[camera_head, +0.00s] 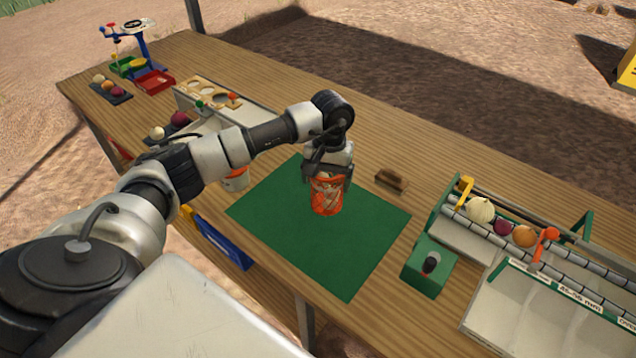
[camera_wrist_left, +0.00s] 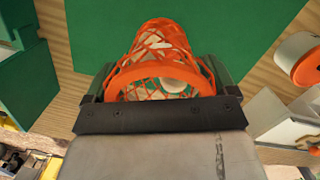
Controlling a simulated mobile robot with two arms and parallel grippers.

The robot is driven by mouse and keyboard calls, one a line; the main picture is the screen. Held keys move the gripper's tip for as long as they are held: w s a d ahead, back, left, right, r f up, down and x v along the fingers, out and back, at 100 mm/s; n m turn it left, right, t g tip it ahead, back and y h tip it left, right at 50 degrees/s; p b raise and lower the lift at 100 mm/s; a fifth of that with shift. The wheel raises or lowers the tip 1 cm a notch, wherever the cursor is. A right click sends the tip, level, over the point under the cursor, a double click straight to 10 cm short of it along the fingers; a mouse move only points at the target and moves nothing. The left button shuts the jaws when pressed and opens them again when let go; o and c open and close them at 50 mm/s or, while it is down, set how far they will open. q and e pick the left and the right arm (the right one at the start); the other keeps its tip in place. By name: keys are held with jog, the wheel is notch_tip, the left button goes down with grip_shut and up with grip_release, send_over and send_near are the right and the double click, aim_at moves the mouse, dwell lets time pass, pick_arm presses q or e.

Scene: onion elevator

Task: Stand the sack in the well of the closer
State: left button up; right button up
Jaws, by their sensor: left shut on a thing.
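The sack (camera_head: 326,196) is an orange net tube with an orange rim, upright over the green mat. My left gripper (camera_head: 327,172) points down and is shut on its upper part. In the left wrist view the sack (camera_wrist_left: 160,62) sits between the fingers, with its rim towards the camera and something pale inside. I cannot tell whether its bottom touches the mat. A white and orange round piece (camera_head: 236,180) stands left of the mat, partly hidden behind my left arm; I cannot tell whether it is the closer. My right gripper is out of view.
The green mat (camera_head: 350,270) is clear around the sack. A brown block (camera_head: 391,181) lies behind its right edge. A green box with a black knob (camera_head: 430,268) and a roller rack with onions (camera_head: 480,210) stand right. A scale (camera_head: 140,45) and trays stand far left.

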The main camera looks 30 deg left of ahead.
pick_arm(q)
jog(key=d+r+b, duration=0.2)
jog(key=d+r, duration=0.3)
jog(key=d, duration=0.4)
jog(key=s+f+m, duration=0.1)
jog(key=s, duration=0.6)
jog(key=s+d+f+m, duration=0.1)
jog(key=s+f+m, duration=0.1)
jog(key=s, duration=0.5)
jog(key=shift+s+d+m, duration=0.25)
jog(key=shift+d+m, duration=0.05)
